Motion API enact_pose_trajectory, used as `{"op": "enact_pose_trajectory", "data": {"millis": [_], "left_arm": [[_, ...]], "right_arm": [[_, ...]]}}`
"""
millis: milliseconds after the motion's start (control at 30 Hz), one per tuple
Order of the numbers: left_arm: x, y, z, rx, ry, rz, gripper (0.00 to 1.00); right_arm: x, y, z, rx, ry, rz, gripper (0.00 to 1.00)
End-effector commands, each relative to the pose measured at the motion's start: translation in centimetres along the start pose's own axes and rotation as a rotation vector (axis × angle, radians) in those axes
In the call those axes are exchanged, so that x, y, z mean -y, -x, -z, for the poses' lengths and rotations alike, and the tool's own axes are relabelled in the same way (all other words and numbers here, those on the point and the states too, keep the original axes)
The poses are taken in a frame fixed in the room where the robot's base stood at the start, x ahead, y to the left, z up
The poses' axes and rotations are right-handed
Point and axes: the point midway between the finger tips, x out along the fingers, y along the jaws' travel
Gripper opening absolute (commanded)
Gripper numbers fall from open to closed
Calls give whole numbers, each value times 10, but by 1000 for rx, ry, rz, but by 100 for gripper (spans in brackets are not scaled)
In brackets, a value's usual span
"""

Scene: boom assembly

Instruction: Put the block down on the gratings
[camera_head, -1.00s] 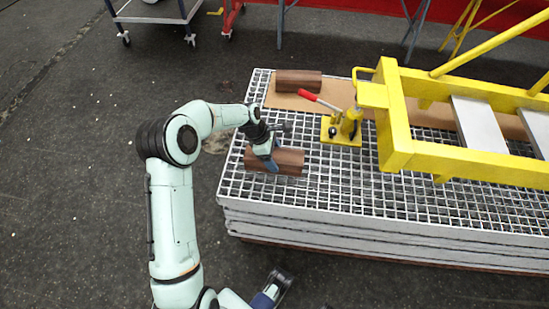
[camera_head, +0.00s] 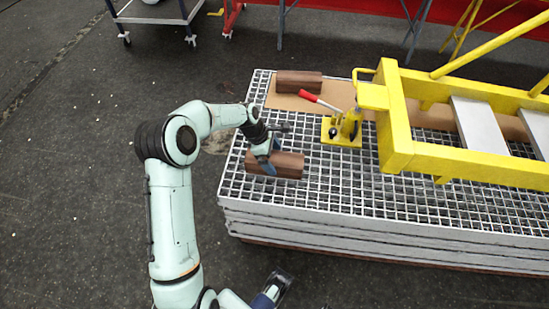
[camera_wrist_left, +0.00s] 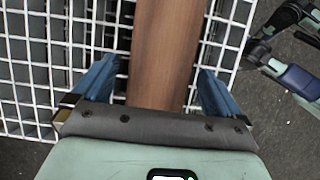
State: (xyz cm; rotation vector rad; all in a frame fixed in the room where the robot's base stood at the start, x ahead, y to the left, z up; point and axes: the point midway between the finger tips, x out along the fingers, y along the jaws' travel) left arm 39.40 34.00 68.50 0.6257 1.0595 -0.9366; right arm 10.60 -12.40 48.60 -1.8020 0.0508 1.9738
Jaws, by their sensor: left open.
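A brown wooden block (camera_head: 288,165) lies on the stacked metal gratings (camera_head: 330,215), near their left end. My left gripper (camera_head: 268,160) is over the block's left part, with its fingers on either side of it. In the left wrist view the block (camera_wrist_left: 163,55) runs between the two blue fingers of the left gripper (camera_wrist_left: 158,88), with gaps on both sides. The left gripper is open. Part of my right arm's end (camera_head: 272,289) shows at the bottom of the head view, but its fingers are not clear.
A second brown block (camera_head: 298,82) lies on a brown board (camera_head: 283,100) at the back. A yellow jack (camera_head: 342,128) with a red handle stands behind the block, beside the yellow boom frame (camera_head: 396,120). The front of the gratings is clear.

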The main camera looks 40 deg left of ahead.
Motion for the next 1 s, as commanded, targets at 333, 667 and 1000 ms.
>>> {"op": "enact_pose_trajectory", "data": {"millis": [333,667,1000], "left_arm": [[-1,77,-1,-1,-1,-6,100],[0,103,0,0,0,-1,100],[0,103,0,0,0,-1,100]], "right_arm": [[2,11,-6,17,-2,-4,43],[2,14,-9,24,-3,-6,43],[2,14,-9,24,-3,-5,43]]}}
